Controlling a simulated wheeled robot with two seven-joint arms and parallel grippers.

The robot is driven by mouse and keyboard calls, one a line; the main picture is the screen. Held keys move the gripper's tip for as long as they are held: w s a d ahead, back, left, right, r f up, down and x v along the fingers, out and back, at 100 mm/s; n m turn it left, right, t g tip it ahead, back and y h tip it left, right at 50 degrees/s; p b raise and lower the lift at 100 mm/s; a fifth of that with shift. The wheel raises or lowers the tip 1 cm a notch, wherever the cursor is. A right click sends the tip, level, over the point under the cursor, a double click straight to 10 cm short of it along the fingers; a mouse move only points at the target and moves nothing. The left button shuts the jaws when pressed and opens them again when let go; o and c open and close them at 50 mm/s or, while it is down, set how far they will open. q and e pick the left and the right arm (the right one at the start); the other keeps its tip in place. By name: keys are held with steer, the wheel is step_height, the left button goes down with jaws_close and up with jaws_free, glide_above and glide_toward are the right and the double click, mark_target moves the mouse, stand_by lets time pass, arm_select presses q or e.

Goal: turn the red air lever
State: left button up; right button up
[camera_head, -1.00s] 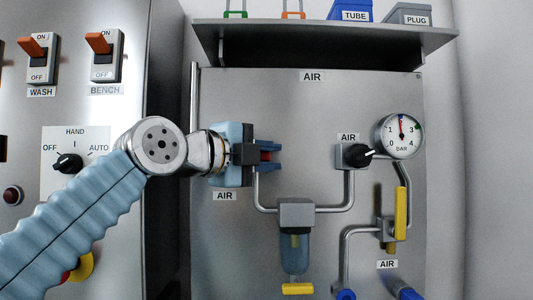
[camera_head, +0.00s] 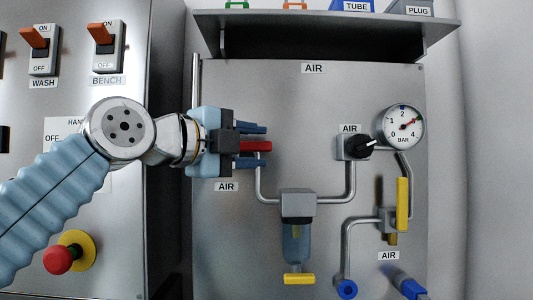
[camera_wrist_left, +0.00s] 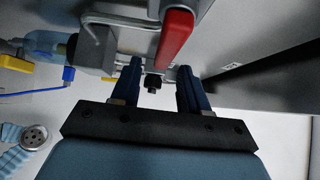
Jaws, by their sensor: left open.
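The red air lever (camera_head: 256,146) lies about horizontal on the grey AIR panel, at the top of the left pipe. My left gripper (camera_head: 251,145) is open, with its blue fingers above and below the lever. In the left wrist view the red lever (camera_wrist_left: 175,38) reaches in from the top, close to the open fingertips (camera_wrist_left: 160,70). Whether a finger touches it I cannot tell. The lever's pivot is hidden in the head view. The gauge (camera_head: 402,127) needle points up and right, near 3. My right gripper is not in view.
A filter bowl with a yellow tap (camera_head: 298,279), a black knob (camera_head: 361,146) and a yellow lever (camera_head: 402,204) are on the panel to the right. A shelf (camera_head: 330,20) juts out above. A switch cabinet (camera_head: 120,200) with a red button (camera_head: 60,259) stands left.

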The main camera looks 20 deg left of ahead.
arm_select(q)
steer(key=b+v, duration=0.1)
steer(key=v, duration=0.8)
steer(key=shift+s+a, duration=0.2)
steer(key=shift+s, duration=0.05)
